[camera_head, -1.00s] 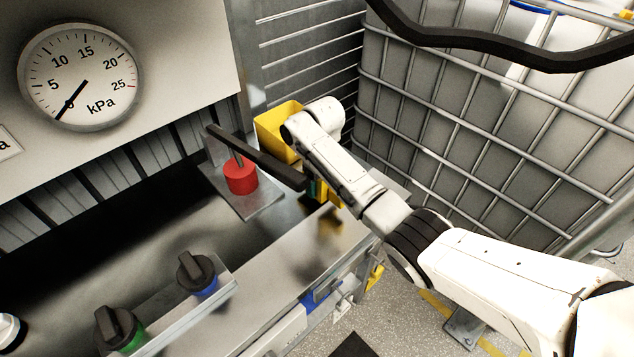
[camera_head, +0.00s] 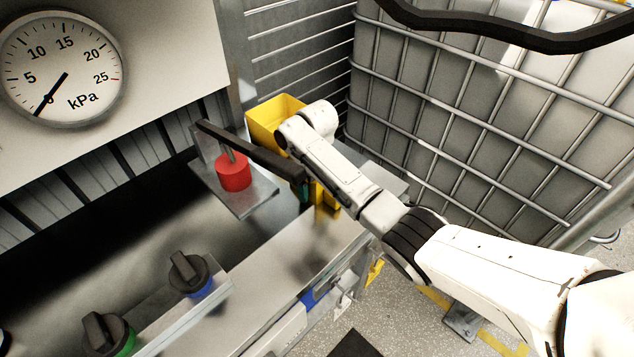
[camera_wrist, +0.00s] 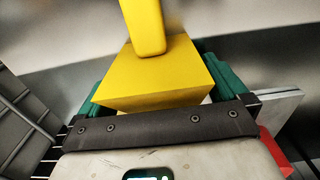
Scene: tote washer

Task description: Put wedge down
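The yellow wedge (camera_wrist: 158,78) sits between the green fingers of my gripper (camera_wrist: 160,85) in the wrist view, with a narrow upright part rising from its broader block. In the head view the wedge (camera_head: 327,202) shows in part beside a green finger, just above the steel counter (camera_head: 290,265). My gripper (camera_head: 306,190) is shut on it, and my wrist and arm hide much of the grip. A blurred yellow reflection lies on the counter under the wedge. I cannot tell whether the wedge touches the counter.
A dark lever bar (camera_head: 250,150) and a red cylinder (camera_head: 233,172) on a plate stand close left of my gripper. A yellow bin (camera_head: 272,118) is behind it. A caged tank (camera_head: 480,120) stands right. Blue (camera_head: 190,275) and green (camera_head: 108,335) knobs are nearer; the counter between is clear.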

